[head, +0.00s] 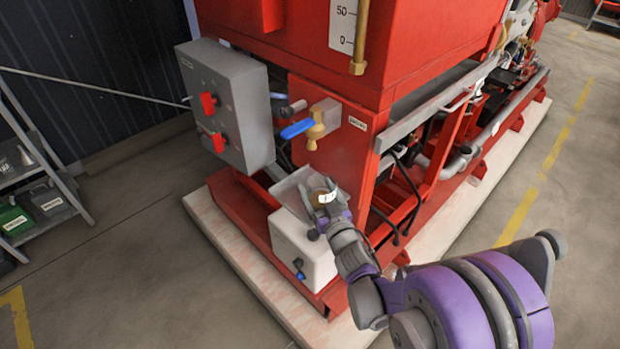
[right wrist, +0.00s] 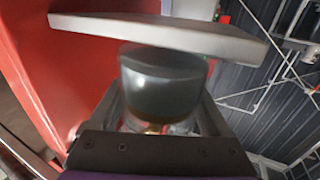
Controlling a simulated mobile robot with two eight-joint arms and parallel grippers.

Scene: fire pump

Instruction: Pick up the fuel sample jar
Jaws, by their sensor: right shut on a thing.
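My right gripper (head: 322,208) reaches in from the lower right and is shut on the fuel sample jar (head: 323,190). In the right wrist view the jar (right wrist: 163,85) shows as a dark, rounded cylinder between the two fingers. The gripper hides part of the jar in the head view. I cannot tell if the jar touches the box. My left gripper is not in view.
The white box (head: 305,256) stands at the red pump frame's (head: 340,160) corner. Close above are a brass tap (head: 322,122) with a blue lever (head: 296,129) and a grey control box (head: 225,100) with red switches. A shelf (head: 45,165) stands left; the floor between is clear.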

